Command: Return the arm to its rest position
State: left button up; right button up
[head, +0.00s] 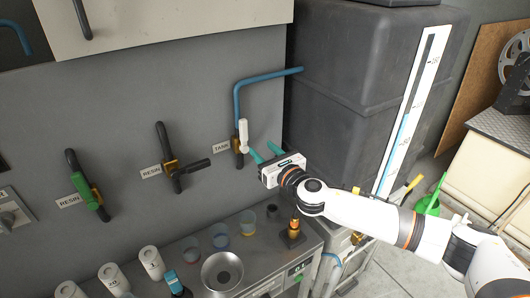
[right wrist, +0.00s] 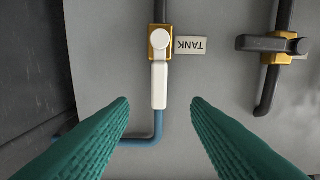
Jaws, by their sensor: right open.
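My right arm comes in from the right in the head view. Its gripper (head: 262,151) points at the grey wall, with its two teal fingers apart and nothing held between them. A valve with a white lever (head: 243,135) sits on the wall just beyond the fingertips, by a TANK label (head: 221,147). In the right wrist view the open gripper (right wrist: 160,102) frames the white lever (right wrist: 159,85), which lies in line with the pipe. The fingers look clear of the lever on both sides. My left gripper is not in view.
A black-handled valve (head: 173,173) and a green-handled valve (head: 88,192) are farther left on the wall. A big dark tank (head: 340,100) stands close behind my right gripper. The bench below holds several cups, a metal bowl (head: 222,271) and a brass fitting (head: 294,229).

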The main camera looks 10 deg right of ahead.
jog(key=shift+a, duration=0.1)
jog(key=s+a+f+m+g+h, duration=0.1)
jog(key=s+f+m+g+h, duration=0.1)
jog(key=s+f+m, duration=0.6)
jog(key=s+a+f+m+g+h, duration=0.1)
jog(key=s+f+m+h, duration=0.15)
jog(key=s+m, duration=0.65)
jog(key=s+d+f+m+g+h, duration=0.1)
jog(key=s+d+f+m+g, duration=0.2)
jog(key=s+m, duration=0.45)
jog(key=s+d+f+m+g, duration=0.3)
jog(key=s+m+g, duration=0.1)
jog(key=s+m, duration=0.35)
jog(key=s+d+f+m+g+h, duration=0.1)
jog(key=s+d+f+m+g, duration=0.2)
jog(key=s+m, duration=0.4)
jog(key=s+f+n+g+b, duration=0.1)
jog(key=s+f+b, duration=0.1)
jog(key=f, duration=1.4)
jog(key=s+f+g+b, duration=0.1)
jog(key=s+f+b, duration=0.1)
jog(key=f, duration=1.3)
jog(key=s+d+f+g+b, duration=0.1)
jog(key=s+d+f+b, duration=0.1)
jog(key=s+f, duration=1.3)
notch_tip(320, 180, down, 2)
jog(key=shift+s+d+f, duration=0.1)
jog(key=shift+s+d, duration=0.05)
jog(key=shift+d, duration=0.4)
